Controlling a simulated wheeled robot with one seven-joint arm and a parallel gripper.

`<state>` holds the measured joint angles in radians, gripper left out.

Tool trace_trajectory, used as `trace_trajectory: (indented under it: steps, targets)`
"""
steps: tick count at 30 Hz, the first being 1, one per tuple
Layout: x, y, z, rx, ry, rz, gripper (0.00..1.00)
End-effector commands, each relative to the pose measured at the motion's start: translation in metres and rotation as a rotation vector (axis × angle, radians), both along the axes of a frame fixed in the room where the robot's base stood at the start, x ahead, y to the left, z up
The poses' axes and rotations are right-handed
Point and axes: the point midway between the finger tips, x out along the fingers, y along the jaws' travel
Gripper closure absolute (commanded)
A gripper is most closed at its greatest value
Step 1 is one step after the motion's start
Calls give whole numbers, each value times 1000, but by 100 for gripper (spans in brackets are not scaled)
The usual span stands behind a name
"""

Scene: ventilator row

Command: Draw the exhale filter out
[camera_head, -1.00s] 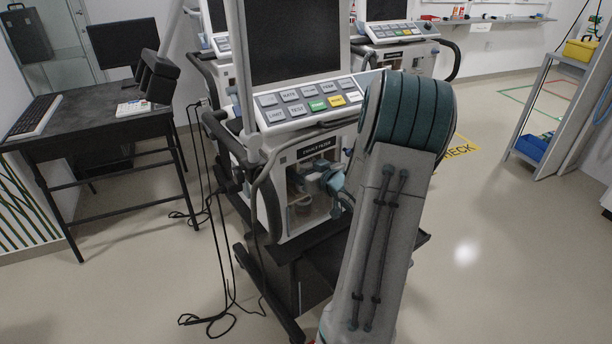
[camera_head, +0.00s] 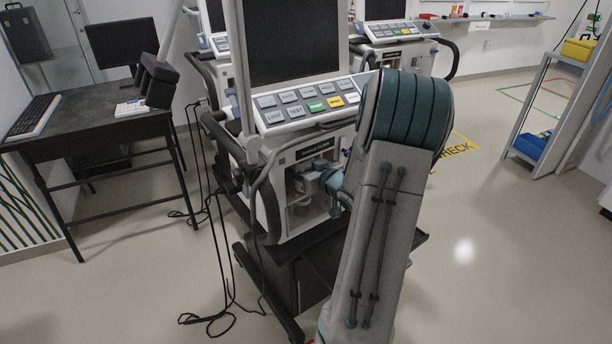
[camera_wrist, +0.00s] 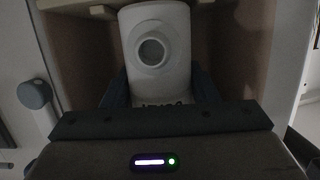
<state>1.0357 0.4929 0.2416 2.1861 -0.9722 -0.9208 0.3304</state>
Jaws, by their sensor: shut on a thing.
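The exhale filter (camera_wrist: 150,75) is a white cylinder with a round port facing the wrist camera. In the wrist view it stands between the two dark fingers of my gripper (camera_wrist: 160,90), which is shut on it. Dark lettering shows low on the filter, partly cut off by my gripper body. In the head view my gripper (camera_head: 322,180) reaches into the open front compartment (camera_head: 297,217) of the nearest ventilator (camera_head: 284,160). The filter is small there and partly hidden by my gripper. I cannot tell whether it is clear of its seat.
The compartment's side walls stand close on both sides of the filter, with a pale ledge above it. A grey round knob (camera_wrist: 34,94) is at the left in the wrist view. A dark shelf (camera_head: 385,262) juts out below the compartment. Cables (camera_head: 222,300) lie on the floor.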

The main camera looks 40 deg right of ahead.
Motion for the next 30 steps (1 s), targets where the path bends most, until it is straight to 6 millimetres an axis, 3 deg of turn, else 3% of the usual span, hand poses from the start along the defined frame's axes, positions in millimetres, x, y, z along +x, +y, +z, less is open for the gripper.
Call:
trace_trajectory:
  steps: [1,5,30]
  targets:
    - [3,-1,9,-5,-19,0,69]
    - [1,-2,11,-6,-22,-1,69]
    - [-58,0,7,-5,-12,-1,69]
